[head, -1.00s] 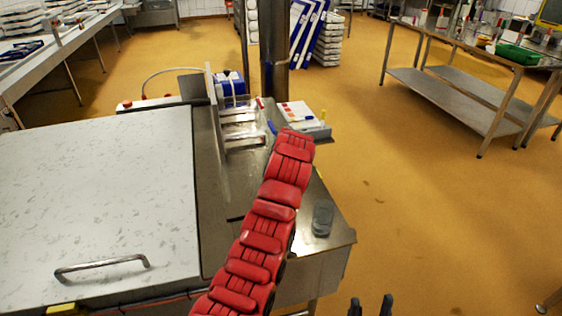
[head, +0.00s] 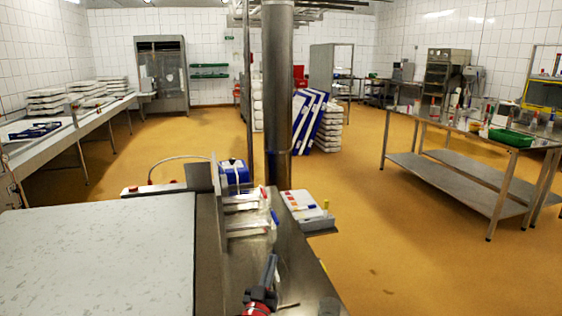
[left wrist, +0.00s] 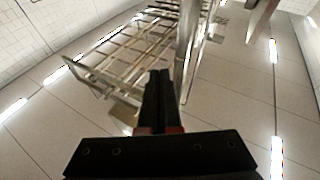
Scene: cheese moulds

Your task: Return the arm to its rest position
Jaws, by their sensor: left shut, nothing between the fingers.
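My left gripper (head: 269,268) shows at the bottom centre of the head view, with dark fingers and a bit of red arm below. It stands above the steel worktop (head: 286,262), clear of the things there. In the left wrist view its two black fingers (left wrist: 159,85) are together, with nothing between them. They point up toward the ceiling and a metal overhead frame (left wrist: 135,55). Most of my left arm is out of the head view. My right gripper does not show.
A pale lidded vat (head: 100,255) fills the lower left. A steel post (head: 278,95) rises behind the worktop. A white tray (head: 302,205) and a blue canister (head: 236,173) stand near it. A steel table (head: 470,133) is at right, with open floor before it.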

